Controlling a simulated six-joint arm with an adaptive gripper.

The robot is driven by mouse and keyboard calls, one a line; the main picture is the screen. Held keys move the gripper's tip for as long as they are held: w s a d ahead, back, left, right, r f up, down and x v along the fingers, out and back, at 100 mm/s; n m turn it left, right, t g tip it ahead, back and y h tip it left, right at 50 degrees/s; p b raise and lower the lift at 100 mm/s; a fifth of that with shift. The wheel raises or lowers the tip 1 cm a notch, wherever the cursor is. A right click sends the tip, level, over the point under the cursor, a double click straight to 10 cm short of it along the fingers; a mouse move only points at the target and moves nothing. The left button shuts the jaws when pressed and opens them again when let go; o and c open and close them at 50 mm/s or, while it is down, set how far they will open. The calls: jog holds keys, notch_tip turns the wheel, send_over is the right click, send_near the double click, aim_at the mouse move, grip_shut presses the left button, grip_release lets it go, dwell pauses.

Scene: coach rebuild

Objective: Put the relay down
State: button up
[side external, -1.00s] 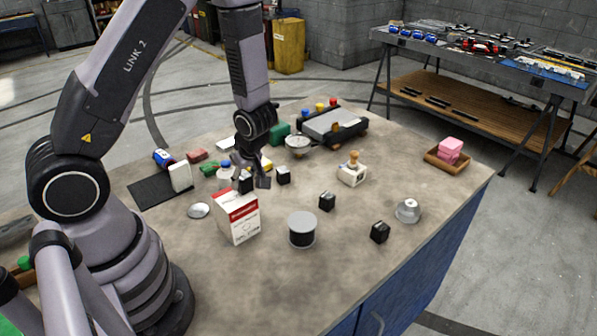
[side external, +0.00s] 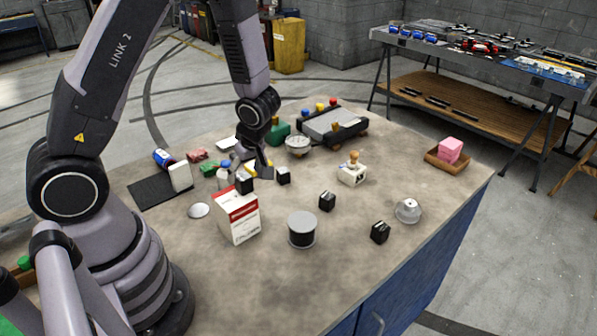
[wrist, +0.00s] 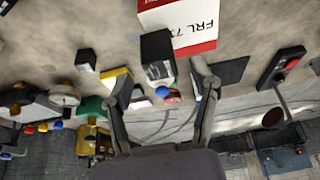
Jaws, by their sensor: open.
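A black relay (side external: 244,184) is upright at the far edge of a white and red box (side external: 238,220). I cannot tell whether it stands on the box or on the table behind it. In the wrist view the relay (wrist: 158,57) appears between the spread fingers, overlapping the box (wrist: 180,28). My gripper (side external: 262,168) is open, just right of and above this relay, with no visible grip on it. It also shows in the wrist view (wrist: 160,80). Other black relays stand on the table: one right of the gripper (side external: 284,176), one mid-table (side external: 327,201) and one near the front edge (side external: 380,231).
A dark spool (side external: 302,232) with a pale top stands right of the box. A white block with a knob (side external: 352,176), a metal dome (side external: 408,212) and a wooden tray (side external: 433,160) are further right. The table's front is clear.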

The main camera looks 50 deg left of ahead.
jog(key=w+d+r+m+t+h, duration=0.2)
jog(key=d+r+m+t, duration=0.1)
jog(key=r, duration=0.6)
jog(key=w+d+r+m+t+h, duration=0.2)
jog(key=d+r+m+t, duration=0.15)
jog(key=r, duration=0.45)
jog(key=w+d+r+m+t+h, duration=0.2)
jog(key=d+r+t, duration=0.15)
jog(key=r, duration=0.55)
jog(key=s+d+r+m+g+h, duration=0.2)
jog(key=s+m, duration=0.5)
jog(key=s, duration=0.4)
jog(key=s+a+f+m+g+y, duration=0.2)
jog(key=s+a, duration=0.4)
jog(key=s, duration=0.4)
jog(key=shift+y, duration=0.8)
jog(key=shift+o, duration=0.5)
jog(key=shift+w+a+m, duration=0.1)
jog(key=shift+m, duration=0.15)
